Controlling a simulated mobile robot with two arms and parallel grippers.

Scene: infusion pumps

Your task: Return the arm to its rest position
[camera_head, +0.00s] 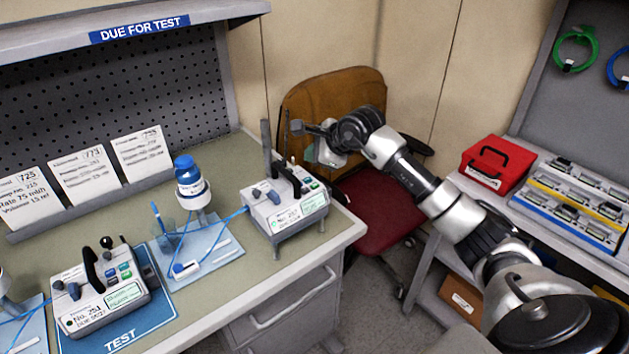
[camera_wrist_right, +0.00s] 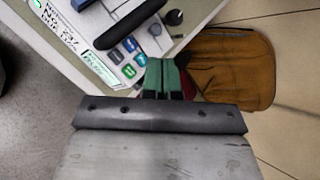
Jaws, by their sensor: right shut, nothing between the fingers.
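My right arm reaches in from the lower right in the head view. Its gripper (camera_head: 297,127) is shut and empty, above and beyond the right-hand infusion pump (camera_head: 287,207) at the bench corner. In the right wrist view the gripper's fingers (camera_wrist_right: 167,78) are together, and this pump (camera_wrist_right: 72,30), with its dark handle and coloured buttons, lies beyond them at the upper left. The gripper looks apart from the pump. Another pump (camera_head: 98,289) stands on the blue TEST mat (camera_head: 148,318) at the left. My left gripper is out of view.
A brown-backed chair (camera_head: 325,93) with a red seat stands behind my right arm. A blue-capped bottle (camera_head: 189,178) stands on the bench. A red case (camera_head: 497,167) and a tray of small parts (camera_head: 565,222) are on the right shelf. Grey floor shows between bench and shelf.

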